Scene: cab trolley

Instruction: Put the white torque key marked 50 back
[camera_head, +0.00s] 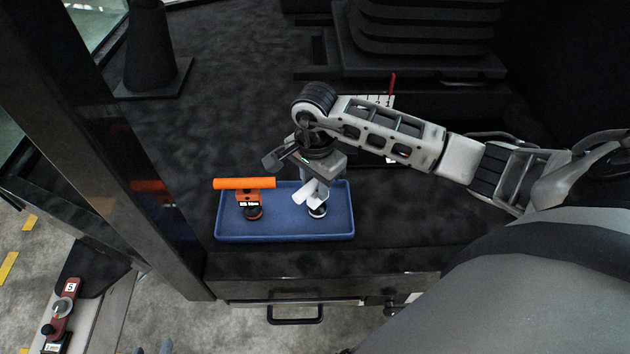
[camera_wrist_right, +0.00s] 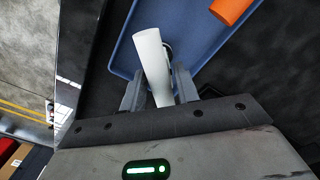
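The white torque key (camera_head: 318,194) is in the right half of the blue tray (camera_head: 285,236), its dark round foot at the tray floor. Its number cannot be read. My right gripper (camera_head: 308,177) points down over it. In the right wrist view the white handle (camera_wrist_right: 152,62) lies between the two fingers (camera_wrist_right: 160,88); whether both press on it is unclear. Two grey tips at the bottom left edge look like my left gripper (camera_head: 152,347), apart and empty, mostly cut off.
An orange-handled key (camera_head: 244,184) stands in the tray's left half. A white numbered panel (camera_head: 378,101) with a red piece (camera_head: 392,82) is partly hidden behind my right arm. A red tool marked 5 (camera_head: 66,305) lies at lower left. A dark post (camera_head: 110,150) rises left of the tray.

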